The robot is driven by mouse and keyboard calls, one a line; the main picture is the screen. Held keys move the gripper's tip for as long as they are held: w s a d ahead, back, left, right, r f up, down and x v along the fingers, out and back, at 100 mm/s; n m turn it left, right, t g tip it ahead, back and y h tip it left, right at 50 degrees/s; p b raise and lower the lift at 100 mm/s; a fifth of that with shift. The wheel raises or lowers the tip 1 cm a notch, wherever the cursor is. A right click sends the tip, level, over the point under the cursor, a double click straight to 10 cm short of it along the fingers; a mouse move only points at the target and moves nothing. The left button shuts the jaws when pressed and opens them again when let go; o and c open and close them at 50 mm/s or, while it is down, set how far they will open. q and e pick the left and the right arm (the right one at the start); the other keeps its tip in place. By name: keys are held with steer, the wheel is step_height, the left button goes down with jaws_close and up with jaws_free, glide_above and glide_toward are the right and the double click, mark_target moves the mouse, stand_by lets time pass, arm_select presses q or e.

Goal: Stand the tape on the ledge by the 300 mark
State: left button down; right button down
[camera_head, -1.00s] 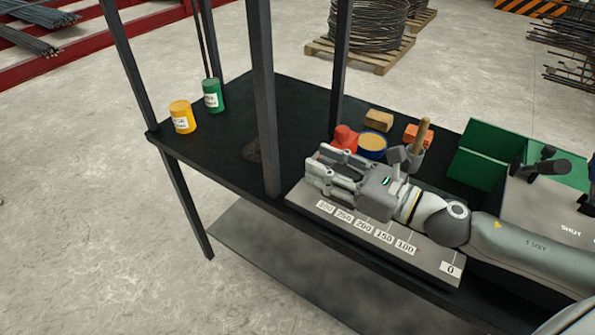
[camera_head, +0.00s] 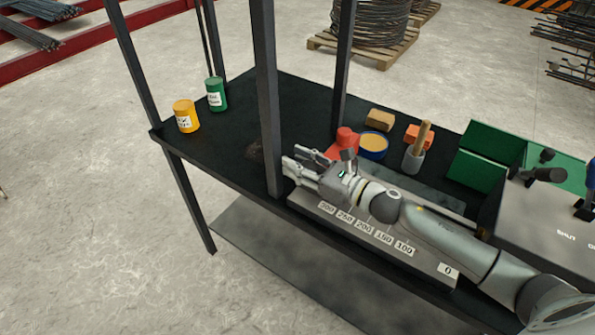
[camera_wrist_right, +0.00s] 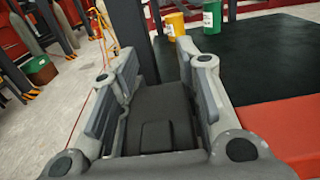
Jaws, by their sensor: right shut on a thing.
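My right gripper (camera_head: 294,164) is at the left end of the grey ledge (camera_head: 425,259), beside the dark upright post and behind the 300 mark (camera_head: 327,208). It is shut on the tape, a dark boxy thing that shows between the fingers in the right wrist view (camera_wrist_right: 155,112). In the head view the fingers and wrist hide the tape, so I cannot tell whether it touches the ledge. The ledge carries white number labels from 300 at the left to 0 at the right. My left gripper is out of view.
A dark post (camera_head: 265,100) stands close to my right gripper. A red thing (camera_head: 345,140), a blue-rimmed tub (camera_head: 373,146), a grey cup with a wooden handle (camera_head: 413,160) and blocks stand behind. Yellow (camera_head: 185,117) and green (camera_head: 217,95) cans stand at the far left.

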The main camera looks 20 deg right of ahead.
steer(key=shift+w+a+f, duration=0.1)
steer(key=shift+w+f, duration=0.25)
steer(key=shift+w, duration=0.05)
step_height(320, 180, down, 2)
steer(key=shift+f+p, duration=0.15)
steer(key=shift+p, duration=0.15)
steer(key=shift+s+f, duration=0.1)
steer(key=shift+f, duration=0.25)
steer(key=shift+f, duration=0.15)
steer(key=c, duration=1.3)
jaws_free()
